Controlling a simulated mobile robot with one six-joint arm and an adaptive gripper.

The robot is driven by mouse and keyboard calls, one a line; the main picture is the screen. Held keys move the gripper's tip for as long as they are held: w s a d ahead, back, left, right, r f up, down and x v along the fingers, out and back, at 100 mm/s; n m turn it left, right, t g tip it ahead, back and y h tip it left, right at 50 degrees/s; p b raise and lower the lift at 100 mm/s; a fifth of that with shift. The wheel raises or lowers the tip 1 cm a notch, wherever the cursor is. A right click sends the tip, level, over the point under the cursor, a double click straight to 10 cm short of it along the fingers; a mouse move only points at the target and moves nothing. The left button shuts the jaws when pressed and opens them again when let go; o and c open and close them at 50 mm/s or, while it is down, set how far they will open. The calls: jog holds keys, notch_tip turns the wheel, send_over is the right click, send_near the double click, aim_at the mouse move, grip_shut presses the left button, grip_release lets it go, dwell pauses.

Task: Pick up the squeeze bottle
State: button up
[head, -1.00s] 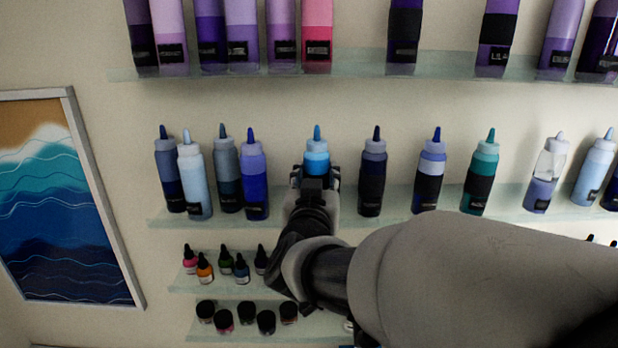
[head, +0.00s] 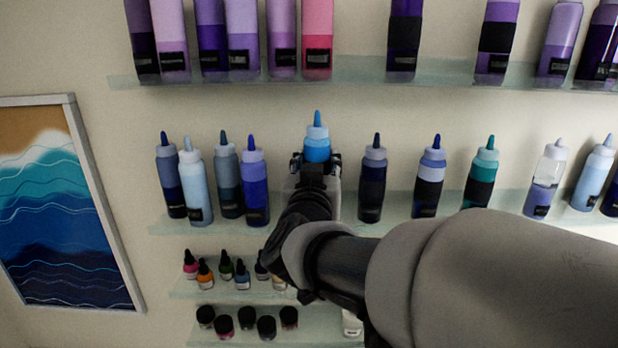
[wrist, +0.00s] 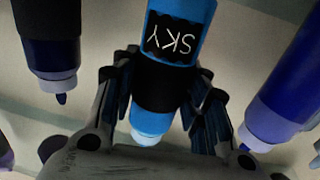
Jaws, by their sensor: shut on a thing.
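The squeeze bottle is sky blue with a paler blue cap and a pointed nozzle; in the head view its top (head: 317,146) shows above my gripper (head: 316,162). In the wrist view the bottle (wrist: 182,20) appears upside down, with a black label reading "SKY". My gripper (wrist: 160,78) is shut on it, with one finger on each side of its body. The bottle is roughly upright and its nozzle is higher than those of its neighbours. Its lower part is hidden behind my gripper in the head view.
A blue bottle (head: 254,185) stands to the left and a dark navy bottle (head: 373,185) to the right on the middle glass shelf (head: 395,226). The upper shelf (head: 350,72) holds purple and pink bottles. Small bottles and jars stand below.

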aim_at(316, 152)
notch_tip(316, 152, up, 4)
jog(key=shift+f+p, duration=0.2)
jog(key=shift+p, duration=0.15)
jog(key=s, duration=1.9)
jog(key=shift+s+f+p, duration=0.3)
jog(key=shift+s+p, duration=0.05)
jog(key=shift+p, duration=0.05)
jog(key=o, duration=0.7)
jog(key=shift+c, duration=1.2)
jog(key=shift+w+f, duration=0.1)
